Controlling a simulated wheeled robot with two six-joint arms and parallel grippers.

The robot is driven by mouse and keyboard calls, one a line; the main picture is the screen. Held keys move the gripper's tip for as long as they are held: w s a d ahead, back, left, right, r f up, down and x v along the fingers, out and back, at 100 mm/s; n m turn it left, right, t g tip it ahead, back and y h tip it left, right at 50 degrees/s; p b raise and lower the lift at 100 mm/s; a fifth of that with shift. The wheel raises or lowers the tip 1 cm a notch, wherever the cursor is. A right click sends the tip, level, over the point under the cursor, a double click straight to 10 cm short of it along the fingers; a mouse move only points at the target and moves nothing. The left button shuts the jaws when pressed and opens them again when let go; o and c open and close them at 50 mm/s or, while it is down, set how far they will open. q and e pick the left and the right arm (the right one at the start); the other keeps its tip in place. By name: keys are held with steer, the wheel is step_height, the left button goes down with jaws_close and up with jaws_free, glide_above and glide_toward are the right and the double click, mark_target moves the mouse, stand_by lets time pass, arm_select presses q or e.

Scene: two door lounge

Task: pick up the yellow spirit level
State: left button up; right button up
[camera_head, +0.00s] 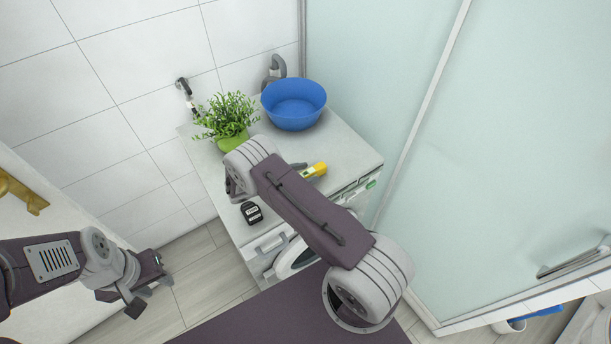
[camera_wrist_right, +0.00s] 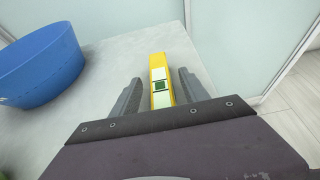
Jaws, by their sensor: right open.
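The yellow spirit level (camera_head: 316,169) lies on the white counter top, mostly hidden behind my right arm in the head view. In the right wrist view the spirit level (camera_wrist_right: 159,75) shows its yellow body and a pale window with a green mark. My right gripper (camera_wrist_right: 156,90) is open, with one finger on each side of the level; I cannot tell whether either finger touches it. My left gripper (camera_head: 150,289) hangs low at the left, away from the counter, and its jaws are not clear.
A blue bowl (camera_head: 294,106) and a green potted plant (camera_head: 228,119) stand at the back of the counter (camera_head: 345,150). A small black device (camera_head: 251,212) lies near its front left. A tap (camera_head: 275,68) is behind the bowl. A frosted glass panel (camera_head: 380,60) borders the right side.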

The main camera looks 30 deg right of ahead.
mark_target(305, 173)
jaws_close()
steer(key=shift+r, duration=0.55)
step_height(305, 173, up, 3)
steer(key=shift+r+b, duration=0.15)
steer(key=shift+b, duration=0.2)
steer(key=s+d+r, duration=0.6)
steer(key=s+d, duration=0.1)
steer(key=d, duration=0.2)
steer(key=shift+r+b, duration=0.35)
steer(key=shift+b, duration=0.05)
